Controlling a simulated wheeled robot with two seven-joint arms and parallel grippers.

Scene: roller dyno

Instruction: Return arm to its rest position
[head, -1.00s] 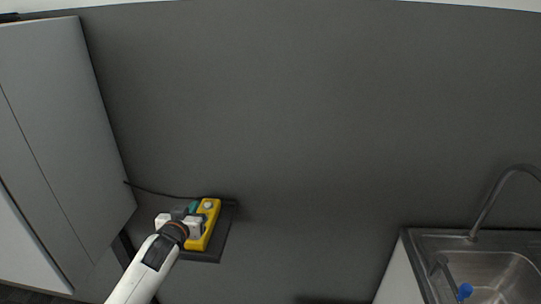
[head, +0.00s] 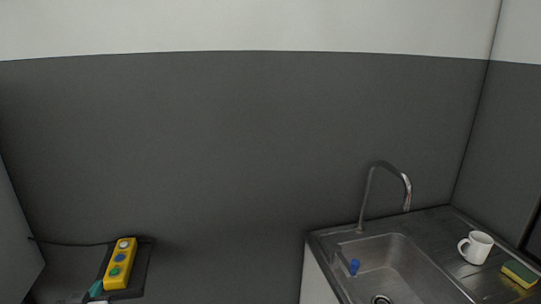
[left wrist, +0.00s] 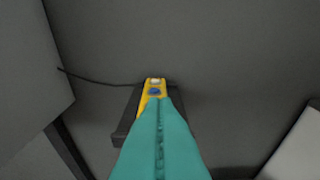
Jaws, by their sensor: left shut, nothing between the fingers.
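My left gripper (left wrist: 160,103) shows in the left wrist view as two teal fingers pressed together, shut and empty. In the head view only a teal bit of the left gripper (head: 96,289) shows at the bottom left edge, in front of the lower end of the yellow button box. The yellow button box (head: 121,262) has white, blue and green buttons. It also shows in the left wrist view (left wrist: 154,82), partly hidden behind the fingers; I cannot tell whether they touch it. My right gripper is in neither view.
The button box sits on a dark shelf (head: 137,273) with a black cable (head: 70,243) running left. At the right is a metal sink (head: 401,263) with a tap (head: 369,190), a white mug (head: 476,247) and a yellow-green sponge (head: 519,274). The grey wall between is bare.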

